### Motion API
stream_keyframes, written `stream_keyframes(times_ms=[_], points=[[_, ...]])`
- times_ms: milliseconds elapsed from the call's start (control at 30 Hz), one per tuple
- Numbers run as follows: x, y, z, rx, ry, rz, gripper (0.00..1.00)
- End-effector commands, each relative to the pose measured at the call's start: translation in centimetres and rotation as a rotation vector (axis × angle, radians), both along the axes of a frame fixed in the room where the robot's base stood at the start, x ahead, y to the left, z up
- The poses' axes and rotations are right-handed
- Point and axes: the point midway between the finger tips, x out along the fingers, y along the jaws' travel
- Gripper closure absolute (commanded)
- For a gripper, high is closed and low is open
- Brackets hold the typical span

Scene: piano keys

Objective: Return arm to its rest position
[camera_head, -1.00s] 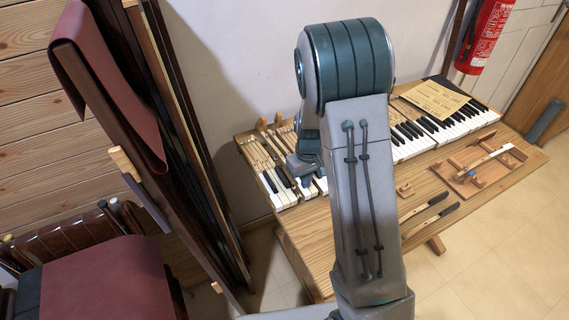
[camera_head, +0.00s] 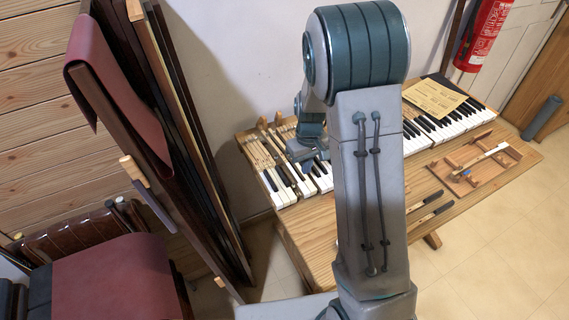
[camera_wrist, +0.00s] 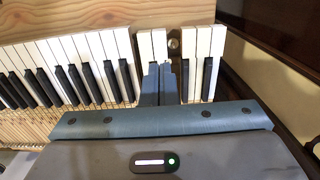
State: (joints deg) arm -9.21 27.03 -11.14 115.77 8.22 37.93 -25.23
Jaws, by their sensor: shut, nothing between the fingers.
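My gripper (camera_head: 318,160) is above the left part of the piano keyboard (camera_head: 440,128) in the head view, partly behind my arm. In the wrist view my gripper's two dark fingers (camera_wrist: 160,82) are shut side by side with nothing between them. They overlie the white and black keys (camera_wrist: 75,50); I cannot tell whether they touch them. A gap in the key row, with a small round pale spot (camera_wrist: 173,43), shows just beyond the fingertips. My arm is raised and bent, and hides the middle of the keyboard.
The keyboard lies on a wooden table (camera_head: 310,245). A yellowish sheet (camera_head: 433,97) lies over its far right. A wooden tray (camera_head: 500,165) with tools stands at the right. Tall panels (camera_head: 190,130) lean on the left. A fire extinguisher (camera_head: 484,35) hangs at the back.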

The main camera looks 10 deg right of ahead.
Motion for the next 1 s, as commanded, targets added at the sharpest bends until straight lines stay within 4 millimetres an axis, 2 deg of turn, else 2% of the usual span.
stream_keyframes(times_ms=[333,467,667,800,1000], points=[[0.0,0.0,0.0,0.000,0.000,0.000,1.00],[-0.4,0.0,1.1,0.007,-0.010,-0.010,1.00],[-2.9,0.2,6.1,0.034,-0.058,-0.059,1.00],[-5.6,0.3,9.8,0.052,-0.098,-0.101,1.00],[-10.0,0.3,14.1,0.066,-0.155,-0.156,1.00]])
